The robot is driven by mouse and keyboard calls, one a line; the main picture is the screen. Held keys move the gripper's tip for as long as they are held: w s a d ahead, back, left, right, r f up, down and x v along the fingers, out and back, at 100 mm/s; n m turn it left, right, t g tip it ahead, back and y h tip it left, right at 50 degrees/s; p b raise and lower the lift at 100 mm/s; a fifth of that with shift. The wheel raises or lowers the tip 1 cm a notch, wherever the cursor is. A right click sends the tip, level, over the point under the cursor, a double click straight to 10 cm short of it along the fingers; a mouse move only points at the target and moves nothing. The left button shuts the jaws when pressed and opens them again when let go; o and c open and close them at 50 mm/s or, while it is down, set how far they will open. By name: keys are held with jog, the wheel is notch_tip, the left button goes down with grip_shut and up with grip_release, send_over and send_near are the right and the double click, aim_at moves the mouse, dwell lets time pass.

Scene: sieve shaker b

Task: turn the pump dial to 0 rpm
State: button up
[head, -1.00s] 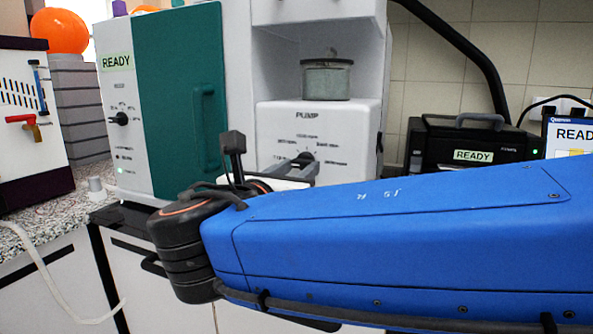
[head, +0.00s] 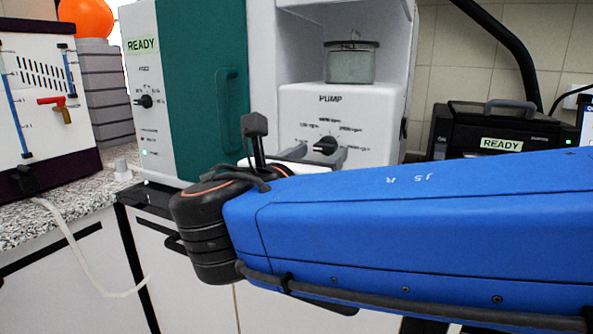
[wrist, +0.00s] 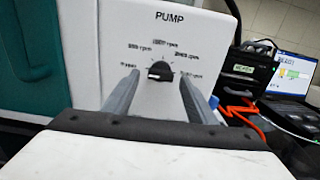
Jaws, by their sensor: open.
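The white pump (head: 372,125) stands at the middle of the head view, with its black round dial (head: 325,146) on the front panel. In the wrist view the dial (wrist: 160,71) is ringed by rpm labels too blurred to read fully. A pale mark shows at the left of its knob. My gripper (wrist: 159,77) is open. Its two grey fingers stand left and right of the dial in the wrist view, with nothing between them but the dial behind. Whether they reach the knob's depth I cannot tell. In the head view my arm hides most of the gripper.
A green-doored cabinet (head: 192,90) marked READY stands left of the pump. A black device (head: 495,128) marked READY stands to the right. A laptop (wrist: 292,80) and an orange cable (wrist: 245,120) lie to the right in the wrist view. A glass-like pot (head: 350,64) sits above the pump panel.

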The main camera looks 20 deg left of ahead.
jog(key=s+a, duration=0.1)
jog(key=s, duration=1.5)
jog(key=shift+s+a, duration=0.15)
jog(key=shift+s, duration=0.25)
jog(key=shift+s, duration=0.1)
